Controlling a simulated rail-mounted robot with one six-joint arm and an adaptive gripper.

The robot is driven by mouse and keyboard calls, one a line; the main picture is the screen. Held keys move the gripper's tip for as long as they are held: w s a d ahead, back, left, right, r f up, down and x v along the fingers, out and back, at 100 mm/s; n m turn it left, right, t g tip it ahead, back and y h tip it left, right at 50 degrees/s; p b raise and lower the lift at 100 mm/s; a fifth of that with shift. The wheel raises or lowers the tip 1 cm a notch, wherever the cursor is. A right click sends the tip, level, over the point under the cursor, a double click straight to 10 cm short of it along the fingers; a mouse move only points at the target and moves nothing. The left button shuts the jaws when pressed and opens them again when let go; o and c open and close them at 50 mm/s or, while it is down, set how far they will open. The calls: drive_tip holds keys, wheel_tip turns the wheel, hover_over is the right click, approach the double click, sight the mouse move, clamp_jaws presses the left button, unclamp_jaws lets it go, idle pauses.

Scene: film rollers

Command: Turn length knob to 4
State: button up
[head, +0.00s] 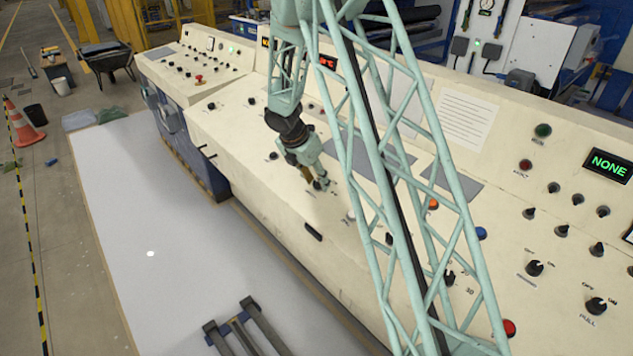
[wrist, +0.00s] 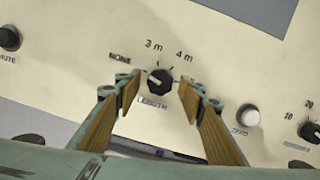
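The black length knob (wrist: 160,80) sits on the cream panel in the wrist view, with the label LENGTH below it. NONE is printed at its upper left, 3 m above it and 4 m at its upper right. Its pale pointer line seems to face left, towards NONE, but it is small. My gripper (wrist: 158,88) is open, with one wood-coloured finger on each side of the knob and a visible gap to both. In the head view my gripper (head: 320,184) is low over the console, and it largely hides the knob there.
A white button (wrist: 248,116) and a dial marked 10 and 20 (wrist: 311,130) lie right of the knob. A MUTE knob (wrist: 9,38) is at the left. A display (head: 608,165) reads NONE in green. Bare panel surrounds the knob.

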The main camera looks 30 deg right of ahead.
drive_tip(key=c, duration=0.7)
drive_tip(key=shift+c, duration=0.2)
drive_tip(key=shift+m, duration=0.3)
drive_tip(key=m, duration=0.4)
drive_tip(key=shift+w+g+b, duration=0.1)
drive_tip(key=shift+g+b, duration=0.25)
drive_tip(key=shift+g, duration=0.05)
drive_tip(key=m, duration=0.4)
drive_tip(key=shift+w+m+g, duration=0.1)
drive_tip(key=shift+m+g, duration=0.3)
drive_tip(key=m, duration=0.2)
drive_tip(key=m+b, duration=0.1)
drive_tip(key=m, duration=0.2)
drive_tip(key=shift+g+y, duration=0.3)
drive_tip(key=m, duration=0.5)
drive_tip(key=shift+d+m+g+y+b, duration=0.1)
drive_tip(key=shift+m+g+y+b, duration=0.2)
